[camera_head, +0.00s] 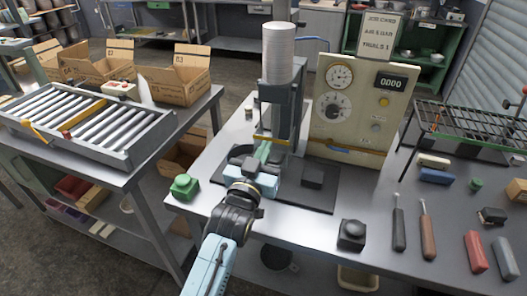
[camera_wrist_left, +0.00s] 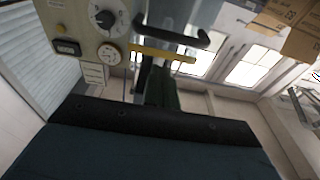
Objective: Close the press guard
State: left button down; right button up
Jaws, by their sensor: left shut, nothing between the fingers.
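The press (camera_head: 284,95) stands on the bench, a grey column with a silver cylinder on top. Its guard appears as a clear pane with a yellow lower strip (camera_head: 272,140), above the black base mat. In the left wrist view, the yellow strip (camera_wrist_left: 162,54) and a black bar handle (camera_wrist_left: 172,36) show beyond my fingers. My left gripper (camera_head: 263,151) is shut and empty, close in front of the strip and low; I cannot tell whether it touches. Its dark fingers (camera_wrist_left: 160,88) point towards the strip. My right gripper is out of view.
A beige control panel (camera_head: 348,108) with gauges stands right of the press. A green button (camera_head: 184,186) is left of my arm, a black knob block (camera_head: 351,234) at front right. Screwdrivers and a wire rack (camera_head: 470,122) are farther right. A roller table (camera_head: 90,115) stands left.

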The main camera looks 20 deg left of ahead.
pick_arm(q)
jog(key=shift+s, duration=4.85)
jog(key=w+r, duration=0.1)
jog(key=w, duration=0.9)
jog(key=shift+s+a+f+b, duration=0.1)
jog(key=shift+s+f+b, duration=0.1)
jog(key=shift+f, duration=0.45)
jog(key=shift+s+a+f+b, duration=0.1)
jog(key=shift+f+b, duration=0.05)
jog(key=shift+f, duration=0.45)
jog(key=shift+s+f+b, duration=0.1)
jog(key=shift+f+b, duration=0.1)
jog(key=shift+f, duration=0.45)
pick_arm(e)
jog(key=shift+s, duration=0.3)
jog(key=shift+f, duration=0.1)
